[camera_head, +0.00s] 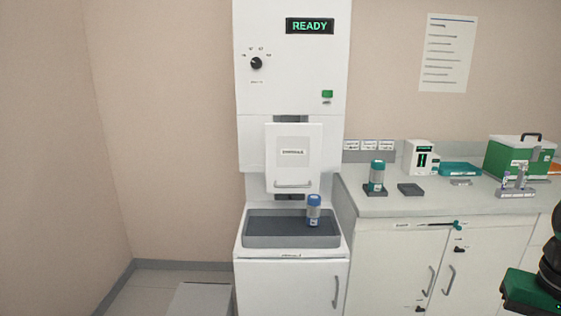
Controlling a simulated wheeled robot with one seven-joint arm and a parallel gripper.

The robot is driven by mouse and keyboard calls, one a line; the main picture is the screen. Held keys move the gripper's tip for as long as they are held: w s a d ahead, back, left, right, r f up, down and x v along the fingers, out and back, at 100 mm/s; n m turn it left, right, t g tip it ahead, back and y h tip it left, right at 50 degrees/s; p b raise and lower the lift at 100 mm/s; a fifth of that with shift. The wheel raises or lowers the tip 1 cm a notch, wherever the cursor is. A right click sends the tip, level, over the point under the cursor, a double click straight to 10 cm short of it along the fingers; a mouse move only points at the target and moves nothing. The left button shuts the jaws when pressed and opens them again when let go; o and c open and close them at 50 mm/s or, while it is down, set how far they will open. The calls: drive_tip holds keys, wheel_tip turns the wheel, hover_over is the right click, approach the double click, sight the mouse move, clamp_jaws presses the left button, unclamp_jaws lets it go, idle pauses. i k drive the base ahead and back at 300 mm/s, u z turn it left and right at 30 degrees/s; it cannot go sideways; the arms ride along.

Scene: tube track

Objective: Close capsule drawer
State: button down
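A tall white station (250,100) stands against the wall, with a lit READY display (310,26). On its front is a white panel (275,150) with a label and a bar handle (292,184); it covers part of a dark vertical slot. Below it is a grey recessed tray (268,229) with a blue-capped capsule (314,211) upright at its right side. I cannot tell for sure which part is the capsule drawer or how far open it is. My green and black arm part shows at the lower right edge; my gripper's fingers are not visible.
The counter (400,207) at right holds a teal-capped capsule (377,174), a dark pad (411,189), a white device (418,157), a teal tray (460,169) and a green case (503,157).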

sight(293, 150)
drive_tip(key=z, duration=0.05)
drive_tip(key=i, duration=1)
drive_tip(key=u, duration=0.1)
